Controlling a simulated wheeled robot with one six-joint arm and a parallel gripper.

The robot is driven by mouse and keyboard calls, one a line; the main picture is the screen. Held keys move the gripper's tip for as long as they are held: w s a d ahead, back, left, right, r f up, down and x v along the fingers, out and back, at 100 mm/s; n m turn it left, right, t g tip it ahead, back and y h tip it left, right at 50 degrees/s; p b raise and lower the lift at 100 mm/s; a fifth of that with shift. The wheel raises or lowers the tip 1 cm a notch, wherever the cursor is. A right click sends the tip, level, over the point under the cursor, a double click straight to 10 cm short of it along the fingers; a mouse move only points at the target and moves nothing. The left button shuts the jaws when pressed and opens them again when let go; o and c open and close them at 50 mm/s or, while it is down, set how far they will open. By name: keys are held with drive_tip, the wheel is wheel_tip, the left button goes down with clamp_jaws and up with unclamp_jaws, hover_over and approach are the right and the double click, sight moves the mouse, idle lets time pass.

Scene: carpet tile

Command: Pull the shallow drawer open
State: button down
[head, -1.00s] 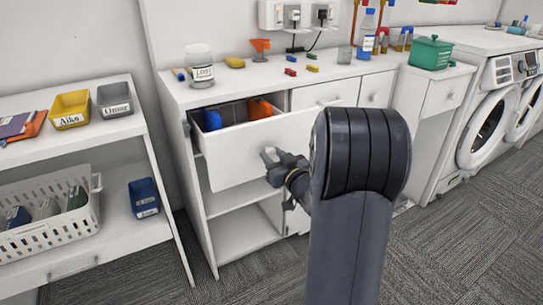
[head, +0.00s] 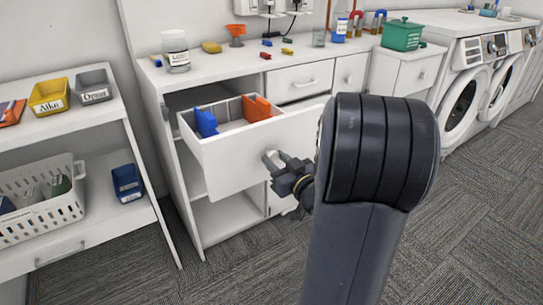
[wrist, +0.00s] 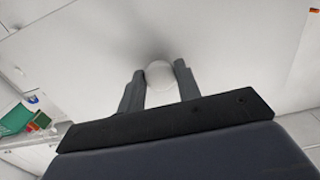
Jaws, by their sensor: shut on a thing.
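A white drawer (head: 245,158) in the white cabinet is pulled well out, and its open top shows an orange piece (head: 257,107) and a blue piece (head: 206,122) inside. My gripper (head: 276,160) is at the middle of its front. In the wrist view the two grey fingers stand on either side of a round white knob (wrist: 160,75) on the drawer front (wrist: 230,60). The fingers are shut on the knob. My arm hides the right end of the drawer front.
A labelled jar (head: 175,52) and small items stand on the cabinet top. A white shelf with a basket (head: 40,205) stands at left. Carpet floor (head: 240,270) in front is clear.

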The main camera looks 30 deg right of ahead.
drive_tip(key=shift+s+f, duration=0.15)
drive_tip(key=shift+s, duration=0.05)
idle(0.3)
drive_tip(key=c, duration=1)
unclamp_jaws()
drive_tip(key=shift+s, duration=0.1)
drive_tip(key=shift+c, duration=0.2)
drive_tip(key=shift+s, duration=0.15)
drive_tip(key=s+p, duration=0.1)
drive_tip(key=s, duration=0.9)
drive_tip(key=shift+s+d, duration=0.2)
drive_tip(key=shift+s, duration=0.1)
drive_tip(key=shift+w, duration=0.1)
drive_tip(key=shift+w+a+b, duration=0.15)
drive_tip(key=shift+w+b, duration=0.35)
drive_tip(key=shift+w, duration=4.95)
